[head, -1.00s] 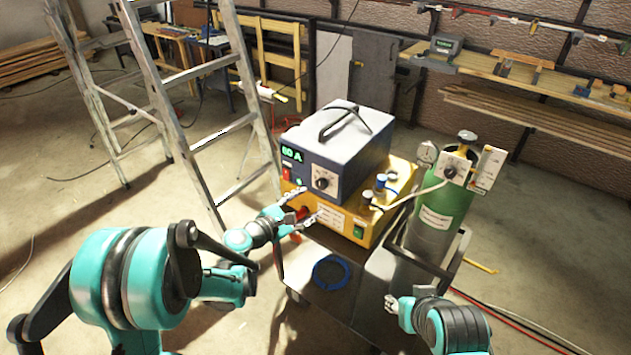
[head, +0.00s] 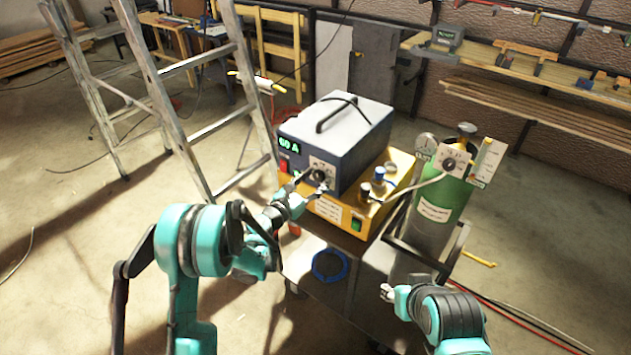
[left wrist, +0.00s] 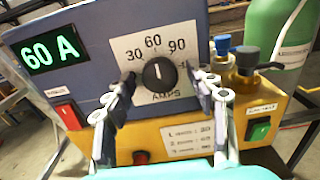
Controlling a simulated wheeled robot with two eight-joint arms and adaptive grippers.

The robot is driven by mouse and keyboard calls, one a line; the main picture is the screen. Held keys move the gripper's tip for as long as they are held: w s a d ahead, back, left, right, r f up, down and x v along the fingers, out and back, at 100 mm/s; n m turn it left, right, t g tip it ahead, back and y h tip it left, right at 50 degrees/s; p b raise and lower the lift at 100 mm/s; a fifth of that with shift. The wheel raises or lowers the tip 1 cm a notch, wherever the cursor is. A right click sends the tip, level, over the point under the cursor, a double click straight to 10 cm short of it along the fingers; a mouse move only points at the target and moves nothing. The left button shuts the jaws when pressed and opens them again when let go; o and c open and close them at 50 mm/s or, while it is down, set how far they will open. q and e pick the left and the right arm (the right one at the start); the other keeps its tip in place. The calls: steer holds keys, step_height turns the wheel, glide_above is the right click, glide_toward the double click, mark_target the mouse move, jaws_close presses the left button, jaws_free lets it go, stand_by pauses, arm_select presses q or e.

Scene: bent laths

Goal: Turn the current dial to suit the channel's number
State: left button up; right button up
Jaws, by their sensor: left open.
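The current dial (left wrist: 160,74) is a black round knob on a white AMPS plate (left wrist: 185,45) marked 30, 60 and 90. Its white line points up, towards 60. The green display (left wrist: 52,53) reads 60 A. They sit on the front of the blue-grey power unit (head: 345,145). My left gripper (left wrist: 161,84) is open, its fingers on either side of the dial; contact cannot be told. In the head view the left gripper (head: 312,183) is at the dial plate. A white card (left wrist: 188,140) below has three lines, too blurred to read surely. My right gripper (head: 387,291) is low right.
The power unit stands on a yellow unit (head: 335,210) with a green switch (left wrist: 258,129) and capped fittings on top. A red switch (left wrist: 67,116) is left of the dial. A green gas cylinder (head: 440,205) stands right, a ladder (head: 190,120) left. A blue coil (head: 330,264) lies on the cart.

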arm_select(q)
steer(key=shift+w+d, duration=0.1)
steer(key=shift+w, duration=0.05)
steer(key=c, duration=1.1)
steer(key=shift+c, duration=0.3)
steer(key=shift+m, duration=0.4)
steer(key=m+b, duration=0.1)
steer(key=m, duration=0.2)
steer(key=shift+m+b, duration=0.3)
steer(key=shift+b, duration=0.1)
steer(key=m+b, duration=0.1)
steer(key=m, duration=0.3)
steer(key=shift+m, duration=0.3)
